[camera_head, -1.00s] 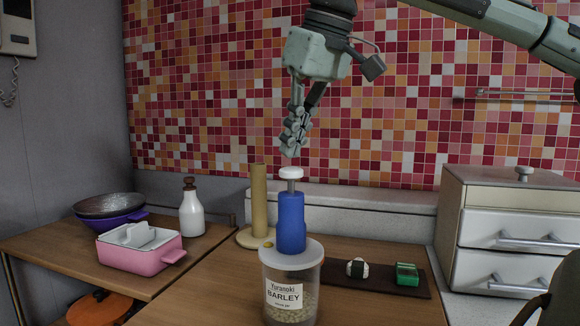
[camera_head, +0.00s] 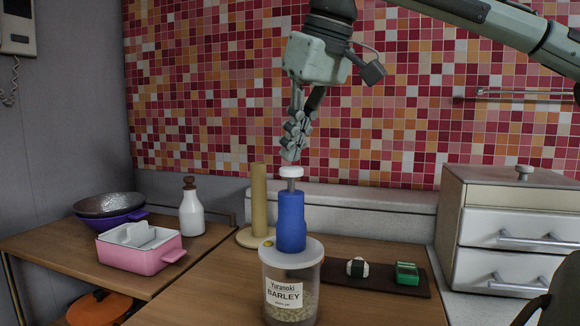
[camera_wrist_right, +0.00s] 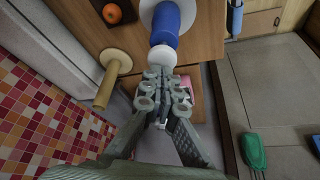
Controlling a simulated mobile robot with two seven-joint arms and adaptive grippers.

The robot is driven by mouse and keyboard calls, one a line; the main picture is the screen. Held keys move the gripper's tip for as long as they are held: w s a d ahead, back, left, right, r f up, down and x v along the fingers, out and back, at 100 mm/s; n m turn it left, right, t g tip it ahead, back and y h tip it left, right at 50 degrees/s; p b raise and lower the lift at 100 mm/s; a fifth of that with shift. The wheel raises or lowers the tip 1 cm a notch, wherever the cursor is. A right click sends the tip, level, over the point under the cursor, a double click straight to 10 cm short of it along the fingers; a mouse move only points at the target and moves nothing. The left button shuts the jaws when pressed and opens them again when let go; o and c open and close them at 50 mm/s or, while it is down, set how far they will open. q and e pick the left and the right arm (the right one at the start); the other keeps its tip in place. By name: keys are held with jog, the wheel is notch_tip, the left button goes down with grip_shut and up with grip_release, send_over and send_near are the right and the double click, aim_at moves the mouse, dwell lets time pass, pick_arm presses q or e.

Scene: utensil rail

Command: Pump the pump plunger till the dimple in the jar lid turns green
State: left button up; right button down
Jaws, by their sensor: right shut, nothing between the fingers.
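The pump (camera_head: 291,222) has a blue body and a white-topped plunger (camera_head: 291,172), raised on a short grey stem. It stands upright on the pale lid (camera_head: 309,254) of a clear jar (camera_head: 312,299) labelled barley. My right gripper (camera_head: 291,156) is shut and empty, pointing down just above the plunger top, with a small gap. In the right wrist view the fingertips (camera_wrist_right: 158,78) are beside the white plunger top (camera_wrist_right: 162,57), with the blue body (camera_wrist_right: 166,22) beyond. My left gripper is not in view.
A wooden post (camera_head: 258,200) stands close behind the jar, to its left. A dark tray (camera_head: 340,282) with a rice ball (camera_head: 357,267) and a green item (camera_head: 407,273) lies right. A white bottle (camera_head: 191,210) and pink dish (camera_head: 142,258) stand left; drawers (camera_head: 510,230) stand right.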

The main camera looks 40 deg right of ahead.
jog(key=shift+f+b, duration=0.35)
jog(key=shift+f, duration=1)
jog(key=shift+r+p, duration=0.55)
jog(key=shift+r, duration=1)
